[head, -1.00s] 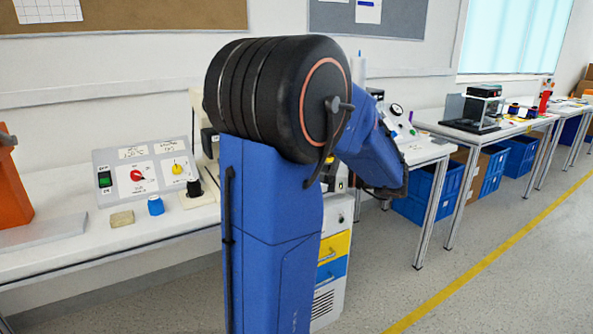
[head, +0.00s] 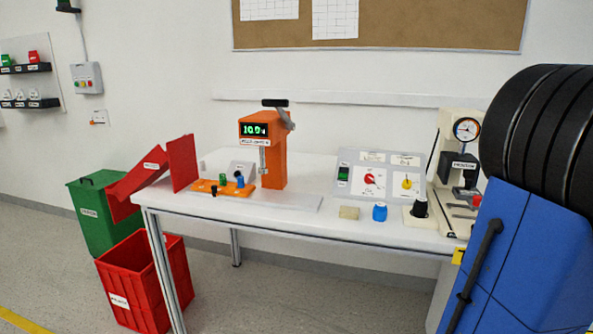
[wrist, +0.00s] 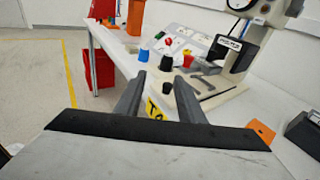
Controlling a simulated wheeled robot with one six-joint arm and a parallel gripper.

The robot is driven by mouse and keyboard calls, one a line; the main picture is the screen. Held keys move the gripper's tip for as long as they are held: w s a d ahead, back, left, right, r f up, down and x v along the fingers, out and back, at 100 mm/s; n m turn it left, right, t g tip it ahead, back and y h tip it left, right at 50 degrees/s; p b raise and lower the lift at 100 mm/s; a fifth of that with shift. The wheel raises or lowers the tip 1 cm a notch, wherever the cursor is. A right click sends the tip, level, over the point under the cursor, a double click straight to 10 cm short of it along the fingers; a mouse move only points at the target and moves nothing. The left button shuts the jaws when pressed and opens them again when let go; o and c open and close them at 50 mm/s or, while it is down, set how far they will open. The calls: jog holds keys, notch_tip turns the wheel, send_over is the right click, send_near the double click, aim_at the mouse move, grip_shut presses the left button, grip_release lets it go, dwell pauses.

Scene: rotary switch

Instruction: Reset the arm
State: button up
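My arm (head: 520,245), blue with a black ribbed joint, stands at the right edge of the head view, and its outer part is out of frame. My gripper (wrist: 160,84) shows in the wrist view with its two dark fingers apart and nothing between them. It points along the bench toward the control panel. The panel (head: 377,161) with a red rotary knob (head: 371,180) and a yellow knob (head: 407,182) stands on the white table (head: 330,224). A blue cap (head: 380,212) and a tan block (head: 349,213) lie in front of the panel.
An orange press (head: 271,160) with a green display stands mid-table. A gauge press (head: 461,160) stands at the right, close to my arm in the head view. A red bin (head: 125,290) and a green bin (head: 97,222) stand on the floor at left. The front floor is clear.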

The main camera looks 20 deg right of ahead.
jog(key=w+a+f+n+g+y, duration=0.1)
jog(key=w+a+f+n+g, duration=0.15)
jog(key=a, duration=0.35)
jog(key=w+a+f+n+g+y, duration=0.1)
jog(key=w+a+f+n+g, duration=0.15)
jog(key=a, duration=0.45)
jog(key=w+a+f+n+g, duration=0.2)
jog(key=w+a+n+g, duration=0.15)
jog(key=a, duration=0.25)
jog(key=s+a+f+n+g+h, duration=0.1)
jog(key=s+a+f+n+h, duration=0.2)
jog(key=a+n, duration=0.5)
jog(key=s+a+f+n+g+h, duration=0.1)
jog(key=s+a+f+n+h, duration=0.2)
jog(key=a+n, duration=0.5)
jog(key=n+h, duration=0.1)
jog(key=n, duration=0.6)
jog(key=shift+s+a+f, duration=0.15)
jog(key=shift+a+f, duration=0.2)
jog(key=shift+f, duration=0.05)
